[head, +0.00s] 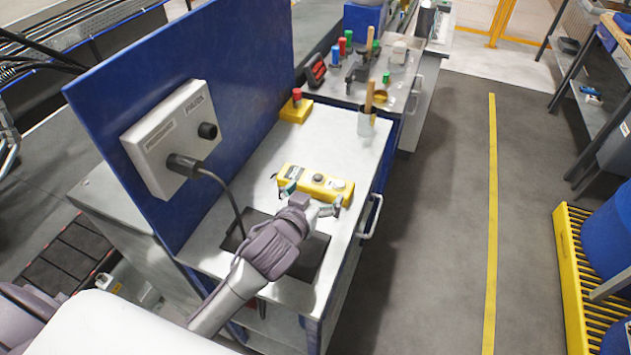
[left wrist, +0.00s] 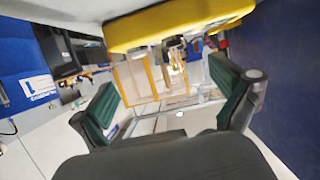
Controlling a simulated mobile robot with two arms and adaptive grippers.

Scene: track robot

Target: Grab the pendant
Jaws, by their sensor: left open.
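The pendant (head: 318,184) is a yellow, long box with round buttons on its top face, lying on the grey worktop of the bench. My left gripper (head: 313,198) is at its near side, with one fingertip by its left part and the other by its right end. The fingers are spread with nothing held between them. In the left wrist view the pendant (left wrist: 180,25) spans the top, and the green-padded fingers of the left gripper (left wrist: 168,108) stand wide apart below it. Contact cannot be told. My right gripper is not in view.
A grey control box (head: 172,140) on the blue panel (head: 205,75) has a black cable (head: 236,207) running down to the worktop. A yellow box with a red button (head: 296,108) and a cup with wooden handles (head: 367,122) stand farther back. The floor aisle at right is clear.

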